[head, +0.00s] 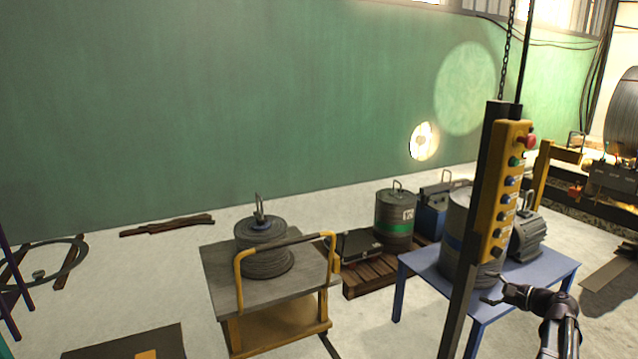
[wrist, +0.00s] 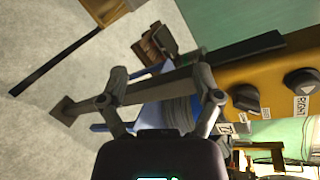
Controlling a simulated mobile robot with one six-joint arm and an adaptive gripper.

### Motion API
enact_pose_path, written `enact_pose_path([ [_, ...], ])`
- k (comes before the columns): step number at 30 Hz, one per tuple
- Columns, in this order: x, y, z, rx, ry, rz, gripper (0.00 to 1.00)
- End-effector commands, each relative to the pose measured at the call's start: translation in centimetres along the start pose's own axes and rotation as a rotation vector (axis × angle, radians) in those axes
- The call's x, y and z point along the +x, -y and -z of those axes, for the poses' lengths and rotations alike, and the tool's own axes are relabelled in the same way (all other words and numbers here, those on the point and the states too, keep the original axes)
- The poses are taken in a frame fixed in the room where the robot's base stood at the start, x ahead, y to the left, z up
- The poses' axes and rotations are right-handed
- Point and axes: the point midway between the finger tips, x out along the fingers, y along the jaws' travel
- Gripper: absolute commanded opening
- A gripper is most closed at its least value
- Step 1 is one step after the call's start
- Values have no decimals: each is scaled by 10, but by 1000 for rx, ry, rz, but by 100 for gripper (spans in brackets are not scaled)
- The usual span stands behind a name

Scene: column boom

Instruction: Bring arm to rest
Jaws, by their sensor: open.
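My gripper (head: 502,293) is at the lower right of the head view, at the end of my dark arm. It appears just right of the dark post, in front of the blue table. In the wrist view, my gripper (wrist: 161,88) has its two fingers spread apart, with nothing held between them. A yellow control box (head: 507,190) with several buttons and a red knob hangs on the post above my gripper. The control box (wrist: 270,80) also fills the right of the wrist view, close beside the fingers; its black buttons carry labels, one reading "RIGHT".
The blue table (head: 545,275) carries a drum and a motor-like grey unit. A cart (head: 225,275) with a yellow handle holds a cable coil (head: 264,258). A green-banded drum (head: 395,222) stands on a pallet (head: 372,272). Bare floor (head: 130,290) lies at the left.

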Motion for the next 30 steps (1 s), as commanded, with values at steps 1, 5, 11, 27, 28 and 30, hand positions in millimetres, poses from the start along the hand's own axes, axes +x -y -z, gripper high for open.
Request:
enact_pose_path([
  [1, 15, -14, -15, -38, 6, -52, 83],
  [5, 45, -46, -42, -139, 14, -184, 83],
  [11, 80, -95, -82, -304, 37, -380, 83],
  [27, 118, -218, -177, -773, 145, -885, 83],
  [28, 118, -224, -181, -799, 153, -912, 83],
  [30, 118, -237, -192, -862, 170, -974, 83],
])
